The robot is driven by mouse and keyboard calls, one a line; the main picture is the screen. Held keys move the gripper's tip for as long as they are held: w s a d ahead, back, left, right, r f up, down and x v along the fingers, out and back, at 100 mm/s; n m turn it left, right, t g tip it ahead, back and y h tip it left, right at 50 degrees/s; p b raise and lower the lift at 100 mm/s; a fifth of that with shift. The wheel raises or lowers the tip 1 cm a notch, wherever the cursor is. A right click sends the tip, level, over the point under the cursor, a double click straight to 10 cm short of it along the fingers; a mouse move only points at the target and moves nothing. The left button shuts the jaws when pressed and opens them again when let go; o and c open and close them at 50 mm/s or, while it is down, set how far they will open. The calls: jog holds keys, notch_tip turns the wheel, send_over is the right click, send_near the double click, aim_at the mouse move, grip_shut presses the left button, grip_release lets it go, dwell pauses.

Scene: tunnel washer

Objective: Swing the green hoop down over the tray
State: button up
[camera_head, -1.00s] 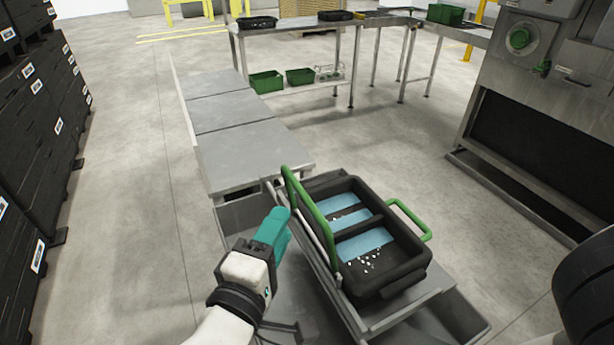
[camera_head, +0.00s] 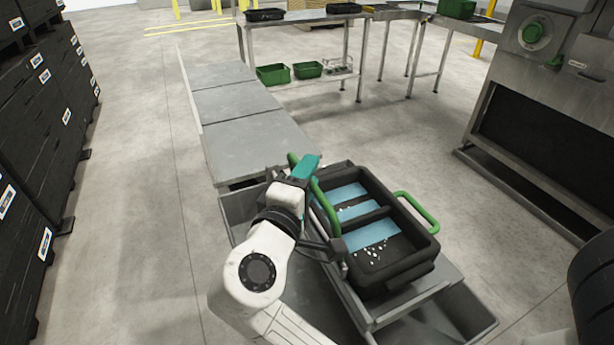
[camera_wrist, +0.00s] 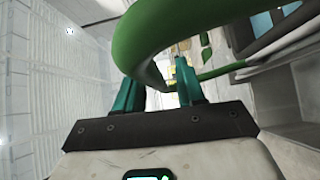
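The black tray (camera_head: 408,265) sits on a metal stand, with blue panels and small white bits inside. The green hoop (camera_head: 323,203) stands raised along the tray's left side. My gripper (camera_head: 306,167) is at the hoop's upper far end, on its left side. In the wrist view the hoop (camera_wrist: 137,35) curves close across the teal fingers (camera_wrist: 157,88), which are spread apart. I cannot tell whether the hoop touches a finger. My arm hides part of the hoop's lower near end and the stand.
A second green handle (camera_head: 418,212) sticks out on the tray's right side. A grey panelled bench (camera_head: 250,140) runs away behind the tray. Black stacked crates (camera_head: 45,130) stand at left, a steel machine (camera_head: 545,95) at right.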

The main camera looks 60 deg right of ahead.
jog(key=shift+c, duration=0.5)
grip_shut()
